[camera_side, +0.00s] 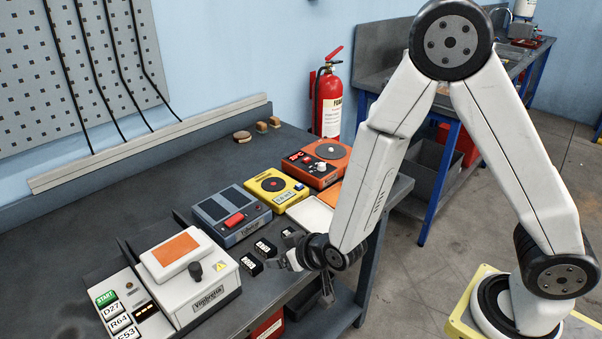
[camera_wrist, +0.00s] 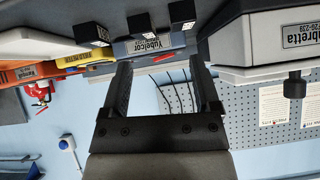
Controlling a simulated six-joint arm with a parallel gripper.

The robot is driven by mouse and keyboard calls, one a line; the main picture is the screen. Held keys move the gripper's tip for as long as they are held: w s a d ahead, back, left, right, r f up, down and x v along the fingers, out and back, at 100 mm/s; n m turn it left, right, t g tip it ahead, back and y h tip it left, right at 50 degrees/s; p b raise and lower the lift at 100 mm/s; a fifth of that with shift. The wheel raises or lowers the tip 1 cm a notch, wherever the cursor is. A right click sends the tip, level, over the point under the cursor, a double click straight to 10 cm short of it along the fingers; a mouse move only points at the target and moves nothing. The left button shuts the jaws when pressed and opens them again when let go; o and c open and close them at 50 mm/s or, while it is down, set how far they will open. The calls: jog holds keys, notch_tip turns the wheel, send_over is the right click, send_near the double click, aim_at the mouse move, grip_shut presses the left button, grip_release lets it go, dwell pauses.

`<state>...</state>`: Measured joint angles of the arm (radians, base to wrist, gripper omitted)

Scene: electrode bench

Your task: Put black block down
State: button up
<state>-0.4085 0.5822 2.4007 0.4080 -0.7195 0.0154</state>
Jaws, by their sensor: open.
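Several small black blocks with white-marked faces sit on the dark bench: a front block (camera_side: 250,265), a middle block (camera_side: 264,248) and a rear block (camera_side: 289,236) partly beside my arm. Three blocks also show upside down along the top of the wrist view, the left block (camera_wrist: 91,33), the middle block (camera_wrist: 132,24) and the right block (camera_wrist: 182,14). My gripper (camera_side: 283,262) is low at the bench's front edge, just right of the front block. In the wrist view its fingers (camera_wrist: 161,75) are spread with nothing between them. Which block the task means cannot be told.
A white machine (camera_side: 195,275) with an orange top stands left of the blocks. A blue-grey device (camera_side: 230,214), a yellow device (camera_side: 275,187) and an orange device (camera_side: 317,162) line up behind. A white tray (camera_side: 311,214) lies near my arm.

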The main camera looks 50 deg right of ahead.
jog(key=s+d+r+g, duration=0.7)
jog(key=s+d, duration=0.4)
jog(key=d, duration=0.1)
jog(key=shift+r+h, duration=0.2)
jog(key=shift+h, duration=0.1)
jog(key=shift+o, duration=1.4)
